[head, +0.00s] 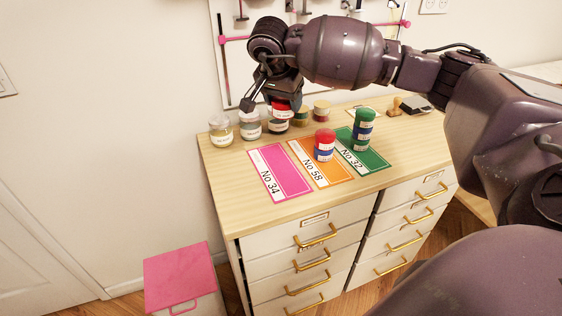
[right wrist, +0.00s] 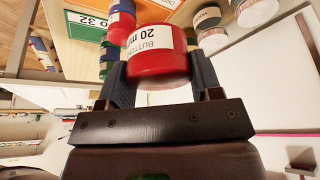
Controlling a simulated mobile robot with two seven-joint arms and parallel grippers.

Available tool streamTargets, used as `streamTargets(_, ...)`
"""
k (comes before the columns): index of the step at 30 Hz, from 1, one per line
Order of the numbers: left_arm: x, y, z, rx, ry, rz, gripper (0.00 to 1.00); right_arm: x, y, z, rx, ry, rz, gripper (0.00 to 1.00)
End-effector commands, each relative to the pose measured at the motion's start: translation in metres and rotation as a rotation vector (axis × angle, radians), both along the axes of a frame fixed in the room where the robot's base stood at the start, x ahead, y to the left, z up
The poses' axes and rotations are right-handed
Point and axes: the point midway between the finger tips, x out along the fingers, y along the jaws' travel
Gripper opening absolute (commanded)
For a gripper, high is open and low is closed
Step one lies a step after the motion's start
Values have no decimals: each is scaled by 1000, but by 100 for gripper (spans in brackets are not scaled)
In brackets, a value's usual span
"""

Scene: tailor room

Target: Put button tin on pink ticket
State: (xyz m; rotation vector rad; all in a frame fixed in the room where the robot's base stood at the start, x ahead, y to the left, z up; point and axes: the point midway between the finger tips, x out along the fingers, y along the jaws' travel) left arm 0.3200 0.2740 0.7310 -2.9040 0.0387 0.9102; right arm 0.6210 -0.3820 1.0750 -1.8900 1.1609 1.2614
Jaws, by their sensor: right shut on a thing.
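The red button tin (right wrist: 157,62) is between the two fingers of my right gripper (right wrist: 160,80), its label reading "BUTTON 20 mm". In the head view its red side (head: 281,105) shows under my right gripper (head: 281,97), above the back of the dresser top and in front of a jar. The pink ticket, No 34 (head: 292,174), lies flat and bare at the front left of the dresser top, nearer the front than the gripper. I do not make out the pink ticket in the right wrist view. My left gripper is out of view.
The green ticket (head: 374,160) bears a taller green-and-blue stack (head: 363,130). Several jars, including a yellowish one (head: 221,131), line the back. A stamp (head: 396,106) stands at back right. The dresser's left front (head: 233,185) is clear.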

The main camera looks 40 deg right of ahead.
Motion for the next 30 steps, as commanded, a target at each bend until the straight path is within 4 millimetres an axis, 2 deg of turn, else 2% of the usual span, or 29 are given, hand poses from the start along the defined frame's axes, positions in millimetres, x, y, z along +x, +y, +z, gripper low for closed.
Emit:
streamTargets(1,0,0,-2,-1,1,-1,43,-1,0,-15,1,7,0,29)
streamTargets(3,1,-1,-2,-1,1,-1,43,-1,0,-30,1,6,1,29)
streamTargets(15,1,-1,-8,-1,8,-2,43,0,1,-111,1,5,1,29)
streamTargets(18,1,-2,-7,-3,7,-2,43,0,0,-122,2,3,0,29)
streamTargets(25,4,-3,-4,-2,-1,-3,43,0,1,-133,0,2,1,29)
streamTargets(30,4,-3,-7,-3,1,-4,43,0,1,-157,1,5,1,29)
